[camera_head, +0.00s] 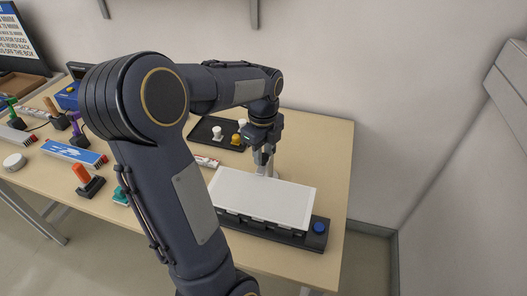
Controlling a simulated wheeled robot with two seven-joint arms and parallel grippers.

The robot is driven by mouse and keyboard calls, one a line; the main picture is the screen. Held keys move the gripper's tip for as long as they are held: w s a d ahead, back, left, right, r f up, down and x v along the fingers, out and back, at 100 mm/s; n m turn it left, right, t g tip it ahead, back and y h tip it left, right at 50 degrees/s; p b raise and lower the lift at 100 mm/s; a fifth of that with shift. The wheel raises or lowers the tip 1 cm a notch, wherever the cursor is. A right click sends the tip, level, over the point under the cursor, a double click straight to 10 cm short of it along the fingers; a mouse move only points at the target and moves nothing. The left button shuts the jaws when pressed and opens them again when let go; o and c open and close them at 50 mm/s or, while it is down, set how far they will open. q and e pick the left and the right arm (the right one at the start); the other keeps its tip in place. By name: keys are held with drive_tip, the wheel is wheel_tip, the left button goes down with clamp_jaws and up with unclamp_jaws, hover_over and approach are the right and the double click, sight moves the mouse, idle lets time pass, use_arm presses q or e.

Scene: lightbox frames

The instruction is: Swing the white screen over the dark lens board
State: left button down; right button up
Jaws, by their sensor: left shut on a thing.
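The white screen (262,197) is a flat pale panel in the head view, right of the middle of the table. It lies over a long dark unit (285,237), whose front edge shows below it with several small blocks and a blue knob (319,227) at the right end. I cannot tell whether the screen rests flat on it. The lens board's face is not visible under the screen. My left gripper (264,160) is at the screen's far edge, pointing down and shut on it; the exact grip is small and partly hidden. My right gripper is not in view.
A dark tray (209,136) with white and yellow knobs stands behind. At the left are an orange-handled tool (83,176), a blue board (72,153), a white disc (14,162) and several stands. My left arm hides the table's middle. Walls close the back and right.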

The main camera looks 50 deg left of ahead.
use_arm(q)
drive_tip(key=c, duration=1.1)
unclamp_jaws()
drive_tip(key=shift+a, duration=0.1)
drive_tip(key=shift+r, duration=0.1)
wheel_tip(320, 180, up, 8)
drive_tip(key=shift+f, duration=0.2)
